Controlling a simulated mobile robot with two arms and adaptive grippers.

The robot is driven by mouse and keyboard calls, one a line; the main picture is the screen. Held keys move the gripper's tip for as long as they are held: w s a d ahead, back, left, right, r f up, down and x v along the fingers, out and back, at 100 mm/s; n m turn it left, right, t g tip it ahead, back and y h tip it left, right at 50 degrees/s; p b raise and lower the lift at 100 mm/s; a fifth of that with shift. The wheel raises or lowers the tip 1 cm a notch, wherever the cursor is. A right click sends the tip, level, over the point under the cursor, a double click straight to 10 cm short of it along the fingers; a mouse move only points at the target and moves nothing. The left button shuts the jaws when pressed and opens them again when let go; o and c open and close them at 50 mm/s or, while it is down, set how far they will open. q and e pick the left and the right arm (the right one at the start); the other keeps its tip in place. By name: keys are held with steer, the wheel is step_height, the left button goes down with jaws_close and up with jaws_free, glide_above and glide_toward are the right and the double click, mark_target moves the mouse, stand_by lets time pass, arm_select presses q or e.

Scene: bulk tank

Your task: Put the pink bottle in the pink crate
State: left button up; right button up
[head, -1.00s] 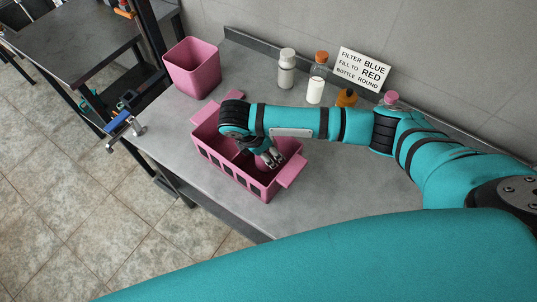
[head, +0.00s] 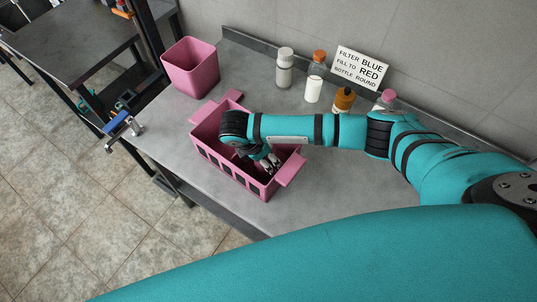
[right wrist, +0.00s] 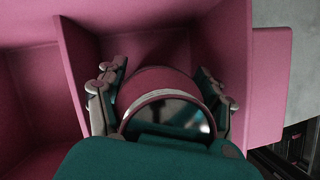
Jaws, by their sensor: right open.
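The pink crate (head: 228,180) stands on the grey bench with its long side toward the floor edge. It also shows in the right wrist view (right wrist: 268,85), with a divider wall on the left. My right gripper (head: 269,164) reaches down into the crate's near right part. In the right wrist view, my right gripper (right wrist: 160,80) is open, its fingers on either side of a round bottle-like thing (right wrist: 160,82) with a pale rim and dark shiny end. I cannot tell if they touch it. A pink-capped clear bottle (head: 388,97) stands partly behind my arm. My left gripper is not in view.
A pink bin (head: 192,68) stands behind the crate. A white bottle (head: 285,68), an orange-capped bottle (head: 316,78), a brown bottle (head: 343,98) and a sign (head: 360,68) are along the wall. Bench right of the crate is clear.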

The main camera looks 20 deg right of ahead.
steer(key=b+v, duration=0.1)
steer(key=v, duration=0.6)
steer(key=shift+b, duration=0.3)
steer(key=p+v, duration=0.1)
steer(key=v, duration=0.3)
steer(key=shift+r, duration=0.25)
steer(key=shift+a+r, duration=0.15)
steer(key=shift+r, duration=0.2)
